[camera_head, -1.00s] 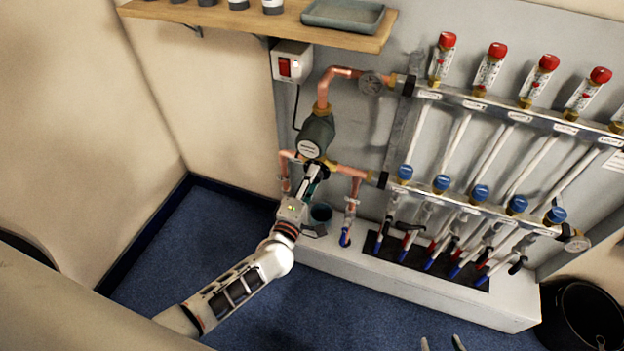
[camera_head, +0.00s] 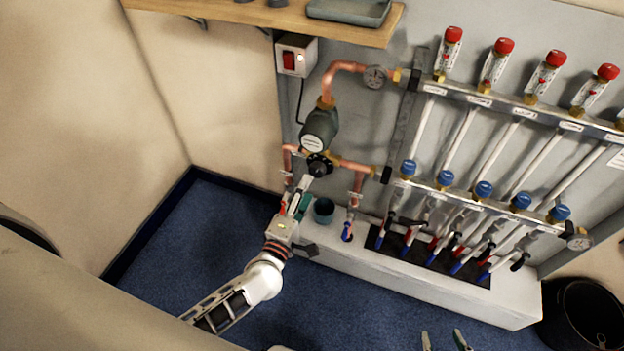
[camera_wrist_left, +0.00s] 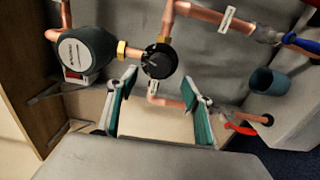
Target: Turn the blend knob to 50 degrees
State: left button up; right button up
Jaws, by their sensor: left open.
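The black blend knob (camera_head: 319,165) sits on the mixing valve below the dark green pump (camera_head: 320,128). In the left wrist view the knob (camera_wrist_left: 159,61) is round with pale marks on its face and is fully uncovered. I cannot read its angle. My left gripper (camera_head: 301,194) is open and empty, below and in front of the knob, apart from it. In the left wrist view its teal-padded fingers (camera_wrist_left: 160,103) stand wide apart below the knob. Two fingertips of my right gripper (camera_head: 444,340) show at the bottom edge, apart, with nothing between them.
Copper pipes (camera_head: 354,167) run beside the knob. A teal cup (camera_head: 323,210) stands on the white ledge (camera_head: 420,272) under the valve. The manifold with red and blue caps (camera_head: 483,190) fills the right. A wooden shelf (camera_head: 270,18) is above. A black bucket (camera_head: 580,315) stands lower right.

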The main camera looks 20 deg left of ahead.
pick_arm(q)
jog(key=s, duration=0.5)
jog(key=shift+a, duration=0.1)
jog(key=shift+w, duration=0.1)
jog(key=s+d+r+m+g+h+p, duration=0.3)
jog(key=s+d+m+h+p, duration=0.15)
jog(key=s+m, duration=0.7)
jog(key=s+a+f+m+g+y+p, duration=0.2)
jog(key=s+a+f+m+g+p, duration=0.1)
jog(key=s+m, duration=0.5)
jog(key=a+m+g, duration=0.1)
jog(key=m, duration=0.1)
jog(key=shift+s+a+f+m, duration=0.15)
jog(key=shift+a+f+m, duration=0.1)
jog(key=shift+f+m, duration=0.15)
pick_arm(e)
jog(key=shift+m, duration=0.3)
jog(key=r, duration=0.1)
jog(key=a+r, duration=0.1)
jog(key=r, duration=0.2)
jog(key=shift+s+a+r, duration=0.25)
jog(key=shift+s+r, duration=0.1)
jog(key=shift+r, duration=0.05)
pick_arm(q)
jog(key=shift+y, duration=0.25)
pick_arm(e)
jog(key=shift+w+r, duration=0.2)
jog(key=shift+r, duration=0.15)
